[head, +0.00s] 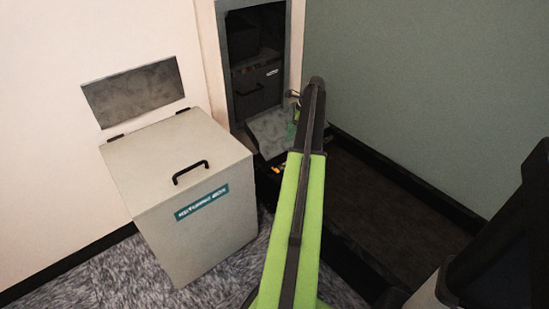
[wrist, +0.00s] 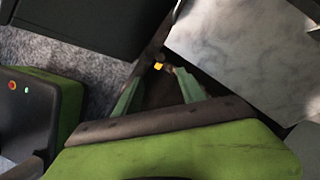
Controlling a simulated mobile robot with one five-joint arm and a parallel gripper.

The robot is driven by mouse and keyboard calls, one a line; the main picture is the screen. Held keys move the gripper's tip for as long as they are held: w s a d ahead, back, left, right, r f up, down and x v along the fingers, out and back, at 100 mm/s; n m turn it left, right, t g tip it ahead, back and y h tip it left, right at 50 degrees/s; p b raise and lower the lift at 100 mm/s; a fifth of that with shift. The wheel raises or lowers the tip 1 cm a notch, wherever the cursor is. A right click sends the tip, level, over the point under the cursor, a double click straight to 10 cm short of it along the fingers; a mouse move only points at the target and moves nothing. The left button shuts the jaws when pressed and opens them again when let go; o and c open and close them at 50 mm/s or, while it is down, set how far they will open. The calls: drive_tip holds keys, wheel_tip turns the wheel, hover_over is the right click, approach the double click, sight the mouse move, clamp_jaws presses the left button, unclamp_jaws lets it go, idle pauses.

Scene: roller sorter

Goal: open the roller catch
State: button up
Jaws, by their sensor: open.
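My gripper (wrist: 160,68) is open, its two green fingers spread in the wrist view. A small yellow piece (wrist: 158,66) shows between the fingertips, with a dark narrow bar running up from it. It may be part of the roller catch, but I cannot tell for sure. Nothing is visibly held, and I cannot tell whether a finger touches the piece. In the head view my dark wrist and green arm hide most of the gripper. Small orange-yellow bits (head: 276,169) show low beside the arm, under a pale marbled panel (head: 268,128).
The marbled panel fills the upper right of the wrist view (wrist: 245,50). A pale box (head: 180,200) with a black handle and teal label stands left. Behind is a dark recess (head: 258,85) with a handled front. A dark floor strip (head: 390,205) runs along the green wall.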

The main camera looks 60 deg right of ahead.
sight(275, 159)
drive_tip(key=b+x, duration=1)
drive_tip(key=x, duration=0.1)
drive_tip(key=b+x, duration=0.5)
drive_tip(key=shift+s+d+f+b, duration=0.2)
drive_tip(key=shift+d+f+b, duration=0.1)
drive_tip(key=shift+f, duration=0.25)
drive_tip(key=shift+w+a+f, duration=0.15)
drive_tip(key=shift+w+f, duration=0.05)
drive_tip(key=shift+r, duration=0.1)
clamp_jaws()
